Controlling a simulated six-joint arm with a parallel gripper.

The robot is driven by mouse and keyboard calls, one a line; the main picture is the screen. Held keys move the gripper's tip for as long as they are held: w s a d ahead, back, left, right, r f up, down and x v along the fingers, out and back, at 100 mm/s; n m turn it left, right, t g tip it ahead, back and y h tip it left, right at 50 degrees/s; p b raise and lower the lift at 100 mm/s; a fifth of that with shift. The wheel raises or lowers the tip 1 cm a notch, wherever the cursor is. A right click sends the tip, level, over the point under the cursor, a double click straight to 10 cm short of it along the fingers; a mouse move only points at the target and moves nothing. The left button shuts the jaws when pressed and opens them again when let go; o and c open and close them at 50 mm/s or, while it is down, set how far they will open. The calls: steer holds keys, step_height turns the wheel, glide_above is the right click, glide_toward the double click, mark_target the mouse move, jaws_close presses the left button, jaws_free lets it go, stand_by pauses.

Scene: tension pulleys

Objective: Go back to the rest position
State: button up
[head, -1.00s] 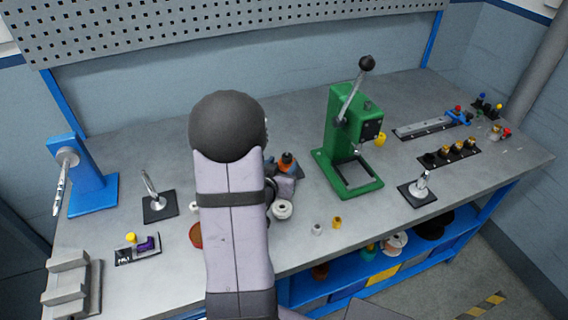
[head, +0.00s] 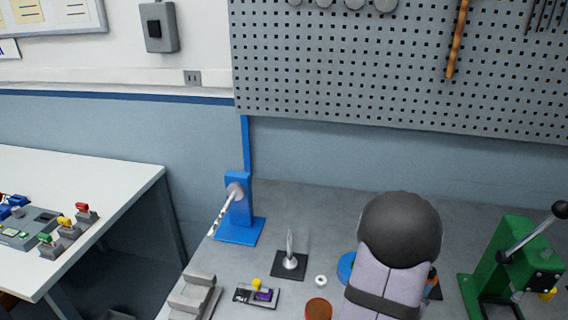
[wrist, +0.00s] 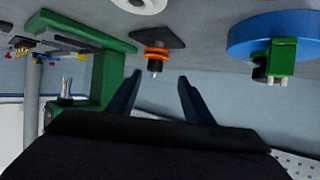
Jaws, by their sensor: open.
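My gripper (wrist: 160,76) shows in the wrist view as two dark fingers, apart with nothing held between them. The wrist view appears upside down, with the grey bench top along its upper edge. A small orange and black part (wrist: 157,53) on a dark base stands beyond the fingertips, apart from them. In the head view my arm rises at the lower right and hides the gripper.
A green press (head: 508,262) stands right of my arm; it also shows in the wrist view (wrist: 108,75). A blue disc (wrist: 270,30) carries a green block (wrist: 281,58). A blue stand (head: 238,205) and a black-based post (head: 290,263) are to the left.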

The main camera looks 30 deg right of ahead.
steer(key=w+a+r+n+t+y+p, duration=0.2)
steer(key=w+a+n+t+y+p, duration=0.25)
steer(key=w+a, duration=0.8)
steer(key=w+a+f+n+y, duration=0.1)
steer(key=a, duration=0.3)
steer(key=w+a+f+n+y+b, duration=0.1)
steer(key=a+n+y, duration=0.1)
steer(key=a, duration=0.3)
steer(key=w+a+f+n+g+y+b, duration=0.1)
steer(key=w+a+n+y, duration=0.1)
steer(key=a, duration=0.2)
steer(key=shift+a+y, duration=0.25)
steer(key=a+n, duration=0.1)
steer(key=a, duration=0.2)
steer(key=s+a+f+n+g+y+b, duration=0.1)
steer(key=a, duration=0.2)
steer(key=s+a+n+g+y, duration=0.1)
steer(key=a, duration=0.2)
steer(key=shift+s+f+b, duration=0.2)
steer(key=shift+s+b, duration=0.05)
steer(key=shift+b, duration=0.05)
steer(key=s+a+n+g+y+b, duration=0.1)
steer(key=s+a+n+g, duration=0.2)
steer(key=s+a, duration=0.4)
steer(key=shift+s+a+r+n, duration=0.2)
steer(key=shift+s+a+n, duration=0.2)
steer(key=shift+s, duration=0.1)
steer(key=shift+g, duration=0.25)
